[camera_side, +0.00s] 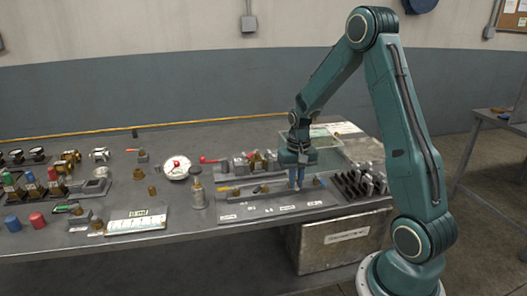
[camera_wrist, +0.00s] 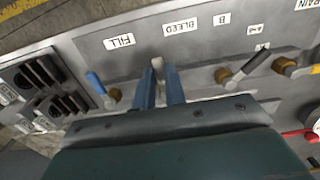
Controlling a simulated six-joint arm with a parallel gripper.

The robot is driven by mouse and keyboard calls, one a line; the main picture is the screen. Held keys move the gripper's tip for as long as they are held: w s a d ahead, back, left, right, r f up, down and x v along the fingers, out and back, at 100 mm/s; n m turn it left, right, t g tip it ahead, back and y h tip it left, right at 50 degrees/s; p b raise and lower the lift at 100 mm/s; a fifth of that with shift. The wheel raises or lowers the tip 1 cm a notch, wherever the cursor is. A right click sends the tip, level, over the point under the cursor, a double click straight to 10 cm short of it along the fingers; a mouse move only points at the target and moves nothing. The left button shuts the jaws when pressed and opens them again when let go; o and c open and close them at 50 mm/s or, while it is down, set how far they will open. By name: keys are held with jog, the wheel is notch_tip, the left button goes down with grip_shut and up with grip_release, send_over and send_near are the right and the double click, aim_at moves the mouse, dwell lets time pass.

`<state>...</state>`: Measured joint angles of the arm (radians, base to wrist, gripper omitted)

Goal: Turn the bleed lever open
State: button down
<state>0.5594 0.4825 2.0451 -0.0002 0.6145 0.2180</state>
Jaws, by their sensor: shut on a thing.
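The bleed lever (camera_wrist: 157,63) shows only as a pale grey tip between my fingertips in the wrist view, just below the BLEED label (camera_wrist: 181,28). My gripper (camera_wrist: 160,78) is shut on it, with one blue finger on each side. The rest of the lever and its valve body are hidden behind the fingers and my wrist. In the side view my gripper (camera_side: 296,186) points down at the grey valve panel (camera_side: 262,212), and the lever cannot be made out there.
A blue lever (camera_wrist: 96,83) on a brass valve stands left, below the FILL label (camera_wrist: 120,42). A grey-handled lever (camera_wrist: 251,66) stands right.

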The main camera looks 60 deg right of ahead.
aim_at(296, 186)
dwell(0.3)
jog(key=c, duration=1.5)
grip_release()
jog(key=shift+o, duration=0.2)
jog(key=shift+r, duration=0.15)
notch_tip(296, 186, up, 14)
jog(key=shift+f, duration=0.2)
